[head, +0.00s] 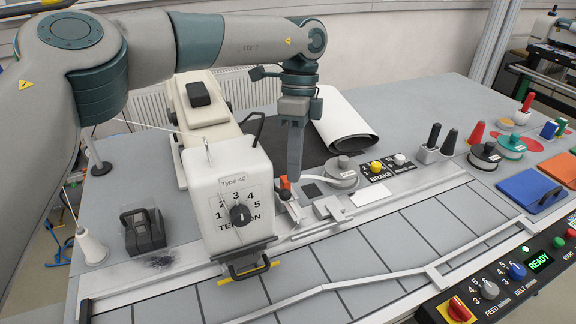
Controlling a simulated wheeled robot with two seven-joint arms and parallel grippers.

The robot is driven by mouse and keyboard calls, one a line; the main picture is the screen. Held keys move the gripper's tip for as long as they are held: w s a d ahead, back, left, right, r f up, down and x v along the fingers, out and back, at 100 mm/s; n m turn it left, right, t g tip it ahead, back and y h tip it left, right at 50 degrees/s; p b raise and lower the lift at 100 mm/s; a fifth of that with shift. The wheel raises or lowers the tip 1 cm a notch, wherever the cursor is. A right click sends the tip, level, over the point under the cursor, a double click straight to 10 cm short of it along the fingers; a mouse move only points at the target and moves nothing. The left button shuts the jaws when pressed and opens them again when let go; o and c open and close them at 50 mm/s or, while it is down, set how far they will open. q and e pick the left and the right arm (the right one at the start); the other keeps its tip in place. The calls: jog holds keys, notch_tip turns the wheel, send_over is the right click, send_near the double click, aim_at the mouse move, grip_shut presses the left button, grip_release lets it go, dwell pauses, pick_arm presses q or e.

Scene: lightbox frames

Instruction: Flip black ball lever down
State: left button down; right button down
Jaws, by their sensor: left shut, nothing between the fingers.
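My left gripper (294,176) points straight down over the middle of the machine, its fingers closed together with nothing between them. Just below and beside its tips is a small dark ball-like knob (285,194) on a short lever, with a red-orange piece close by. The fingertips partly cover this spot, and I cannot tell whether they touch the lever or exactly how it is tilted. My right gripper is not in view.
The white tension box (227,200) stands close left of the gripper. A round grey disc (343,178) and the brake panel (384,172) with yellow and white knobs lie to the right. The slatted bed (400,245) in front is clear.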

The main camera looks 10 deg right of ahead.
pick_arm(q)
jog(key=shift+s+a+f+p, duration=0.4)
jog(key=shift+a+f, duration=0.1)
jog(key=shift+a, duration=0.25)
